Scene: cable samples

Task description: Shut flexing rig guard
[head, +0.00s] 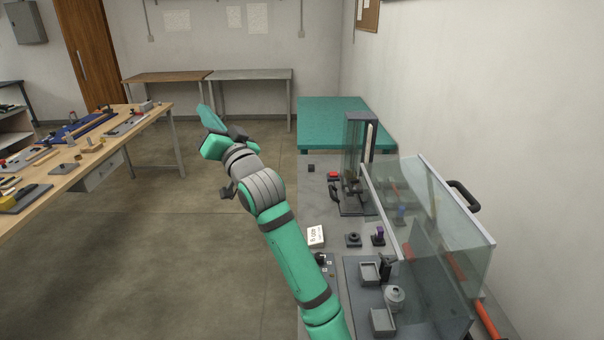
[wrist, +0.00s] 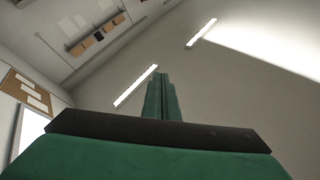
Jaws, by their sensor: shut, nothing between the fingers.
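The flexing rig guard (head: 448,255) is a clear panelled cover on the bench at the right of the head view. It stands tilted up and open, with a black handle (head: 466,196) on its upper edge towards the wall. The rig base (head: 358,300) below it is exposed, with small grey trays and a round metal part on it. My gripper (head: 205,112) is raised over the floor left of the bench, well apart from the guard. In the wrist view its green fingers (wrist: 162,97) are together and empty, pointing towards the ceiling.
An upright clear-shielded device (head: 359,170) stands on the bench beyond the guard, near a white label card (head: 316,237) and small black parts. A teal table (head: 335,118) lies further back. The wall is close on the right. A wooden workbench (head: 80,150) stands left, with open floor between.

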